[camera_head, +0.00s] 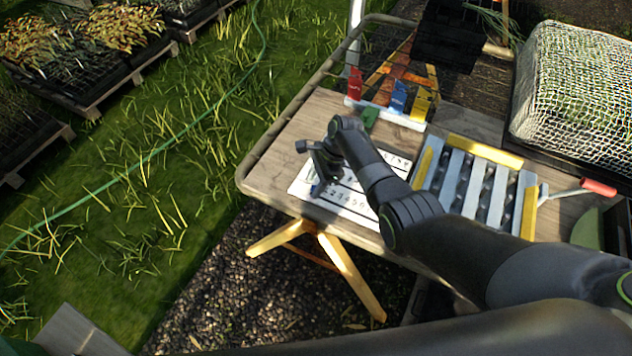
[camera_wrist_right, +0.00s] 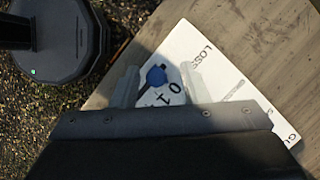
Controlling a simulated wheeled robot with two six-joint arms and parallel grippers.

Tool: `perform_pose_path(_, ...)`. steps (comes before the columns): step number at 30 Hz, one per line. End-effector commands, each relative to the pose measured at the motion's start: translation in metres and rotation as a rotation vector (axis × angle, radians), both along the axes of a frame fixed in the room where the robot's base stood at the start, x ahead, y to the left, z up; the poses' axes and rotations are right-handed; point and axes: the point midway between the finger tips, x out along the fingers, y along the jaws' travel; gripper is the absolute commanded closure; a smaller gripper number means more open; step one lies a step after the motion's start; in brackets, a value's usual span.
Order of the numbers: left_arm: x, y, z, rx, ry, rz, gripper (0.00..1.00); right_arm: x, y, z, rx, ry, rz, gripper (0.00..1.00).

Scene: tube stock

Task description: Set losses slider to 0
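A white board (camera_head: 349,199) with rows of black numbers lies on the wooden table. In the right wrist view its corner (camera_wrist_right: 227,75) shows the letters "LOSS", cut off, and the digits 0 and 1. My right gripper (camera_head: 318,172) is over the left end of the board. In the wrist view its two pale fingers (camera_wrist_right: 160,86) stand apart, one on each side of the knob, with visible gaps. Contact with the knob cannot be told. My left gripper is not in view.
Red, blue and yellow tags (camera_head: 398,97) stand in a white holder at the table's back. A rack of grey strips with yellow bars (camera_head: 470,185) lies right of the board. A netted crate (camera_head: 575,90) is at the far right. The table's left end is clear.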

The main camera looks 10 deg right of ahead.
Motion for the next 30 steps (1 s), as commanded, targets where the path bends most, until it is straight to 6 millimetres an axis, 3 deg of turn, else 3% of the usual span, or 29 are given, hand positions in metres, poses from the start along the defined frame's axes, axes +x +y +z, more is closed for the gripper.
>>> perform_pose_path(6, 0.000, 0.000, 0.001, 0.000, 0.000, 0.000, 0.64, 0.000, -0.002, 0.002, -0.001, 0.001, -0.001, 0.59)
perform_pose_path(11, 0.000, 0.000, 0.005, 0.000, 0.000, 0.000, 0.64, 0.002, -0.007, 0.016, -0.002, -0.002, -0.001, 0.59)
perform_pose_path(30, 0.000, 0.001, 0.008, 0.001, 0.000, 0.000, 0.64, 0.012, -0.057, 0.138, -0.003, -0.003, 0.000, 0.59)
